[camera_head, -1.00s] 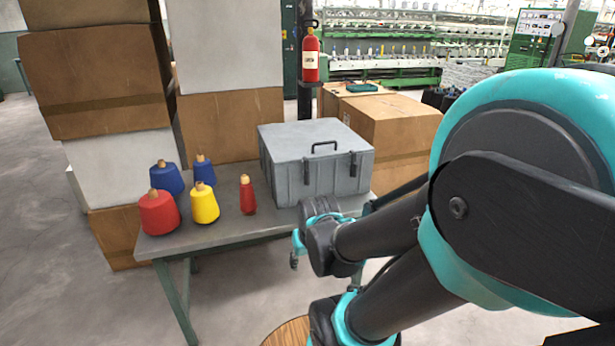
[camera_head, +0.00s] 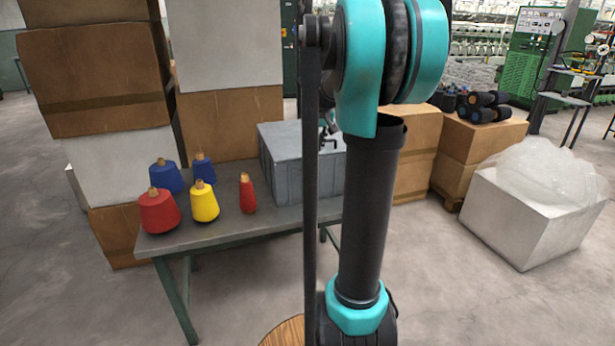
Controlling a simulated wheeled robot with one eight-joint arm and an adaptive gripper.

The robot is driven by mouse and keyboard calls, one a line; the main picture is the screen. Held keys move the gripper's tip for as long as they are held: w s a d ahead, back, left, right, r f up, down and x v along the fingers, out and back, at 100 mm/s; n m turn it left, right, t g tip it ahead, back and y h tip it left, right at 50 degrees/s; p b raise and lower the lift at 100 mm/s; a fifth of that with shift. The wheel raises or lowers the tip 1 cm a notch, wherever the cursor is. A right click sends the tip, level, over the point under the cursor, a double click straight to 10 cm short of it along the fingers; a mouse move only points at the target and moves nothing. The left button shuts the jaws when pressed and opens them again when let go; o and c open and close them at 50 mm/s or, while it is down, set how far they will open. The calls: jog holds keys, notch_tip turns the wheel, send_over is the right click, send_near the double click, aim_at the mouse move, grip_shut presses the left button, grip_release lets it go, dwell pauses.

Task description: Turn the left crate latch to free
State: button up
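The grey lidded crate (camera_head: 285,172) stands on the right part of the table, its lid down. My upright arm crosses in front of its front right side. The left latch is hidden behind the arm, and the right latch is hidden too. A small dark part (camera_head: 328,136) shows just above the lid between my arm links. It may be part of my gripper, but I cannot tell its finger state or whether it touches the crate.
The table (camera_head: 245,225) also holds a red cone (camera_head: 159,212), a yellow cone (camera_head: 204,205), two blue cones and a slim red spool (camera_head: 247,194). Stacked cartons (camera_head: 100,80) stand behind at left. A white bin (camera_head: 535,220) stands on the floor at right.

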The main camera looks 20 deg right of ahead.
aim_at(308, 172)
jog(key=x, duration=1.7)
jog(key=shift+w+f, duration=0.1)
jog(key=shift+w, duration=0.1)
grip_shut()
